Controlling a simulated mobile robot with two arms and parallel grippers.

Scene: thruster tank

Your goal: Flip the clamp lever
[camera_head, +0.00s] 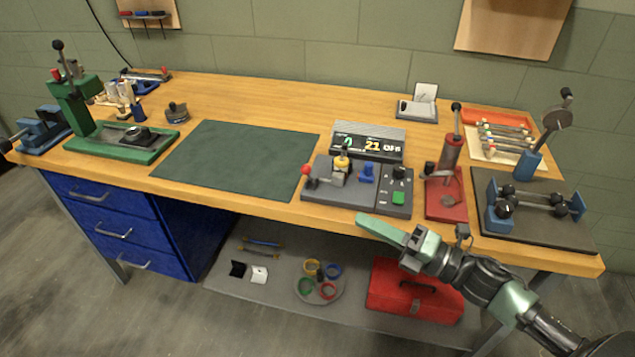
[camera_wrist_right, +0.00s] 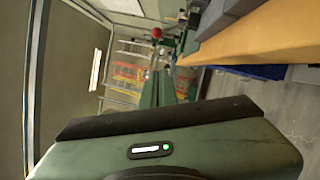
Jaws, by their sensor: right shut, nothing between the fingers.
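The lever with a red ball knob (camera_head: 306,170) stands at the left end of a grey test fixture (camera_head: 325,201) near the table's front edge. A small yellow-topped part (camera_head: 342,160) and a blue part (camera_head: 368,173) sit on the fixture. My right gripper (camera_head: 362,220) is shut and empty, in front of the table edge, below and to the right of the red knob and apart from it. In the right wrist view the red knob (camera_wrist_right: 156,33) shows beyond the shut green fingers (camera_wrist_right: 157,90). My left gripper is not in view.
A red press (camera_head: 447,190) and a dark tray with a dumbbell-like part (camera_head: 572,226) are to the right. The green mat (camera_head: 238,158) is clear. A red toolbox (camera_head: 416,292) is below.

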